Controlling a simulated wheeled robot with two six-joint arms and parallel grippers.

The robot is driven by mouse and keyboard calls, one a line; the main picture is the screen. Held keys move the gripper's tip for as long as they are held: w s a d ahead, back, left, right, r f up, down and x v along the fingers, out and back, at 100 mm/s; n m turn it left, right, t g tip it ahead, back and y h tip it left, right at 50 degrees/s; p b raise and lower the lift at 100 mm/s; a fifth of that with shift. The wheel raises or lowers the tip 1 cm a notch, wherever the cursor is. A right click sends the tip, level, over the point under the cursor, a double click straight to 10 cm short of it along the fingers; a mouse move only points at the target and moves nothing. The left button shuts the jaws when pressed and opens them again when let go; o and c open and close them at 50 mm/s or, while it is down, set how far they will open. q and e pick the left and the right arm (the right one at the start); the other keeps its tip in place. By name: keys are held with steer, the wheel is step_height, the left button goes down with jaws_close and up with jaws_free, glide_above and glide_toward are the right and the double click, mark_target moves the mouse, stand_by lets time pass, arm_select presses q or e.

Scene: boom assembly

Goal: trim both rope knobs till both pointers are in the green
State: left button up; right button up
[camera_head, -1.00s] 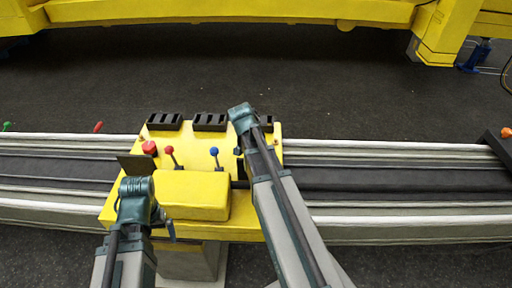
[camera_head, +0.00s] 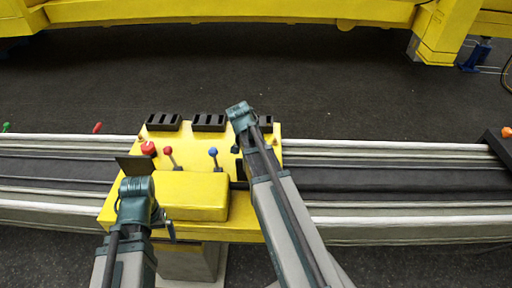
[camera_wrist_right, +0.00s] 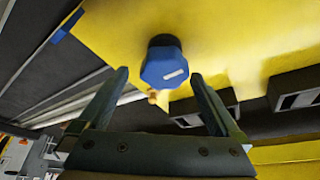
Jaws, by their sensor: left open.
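A yellow console (camera_head: 190,196) stands at the middle of the head view. In the right wrist view a blue faceted knob (camera_wrist_right: 165,68) with a white mark sits on a yellow surface. My right gripper (camera_wrist_right: 160,75) is open, one finger on each side of this knob, with visible gaps. In the head view my right arm reaches over the console's right side and hides what is under it. My left gripper (camera_head: 166,222) is open at the console's left front. My left arm hides that corner, and no knob shows there. The gauge boxes (camera_head: 209,122) at the back do not show readable pointers.
A red button (camera_head: 148,148), a red-topped lever (camera_head: 168,155) and a blue-topped lever (camera_head: 214,157) stand on the console between my arms. Pale rails (camera_head: 400,147) run to both sides. A large yellow structure (camera_head: 230,12) spans the back. The dark floor between is clear.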

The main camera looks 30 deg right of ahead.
steer(key=shift+a+r, duration=0.1)
steer(key=shift+a, duration=0.15)
steer(key=shift+r, duration=0.1)
steer(key=p+v, duration=1.2)
steer(key=v, duration=0.1)
steer(key=shift+r+p, duration=0.2)
steer(key=shift+p, duration=0.15)
steer(key=shift+f, duration=0.2)
steer(key=b+x, duration=1.2)
steer(key=x, duration=0.1)
steer(key=shift+a, duration=0.1)
steer(key=shift+r, duration=0.1)
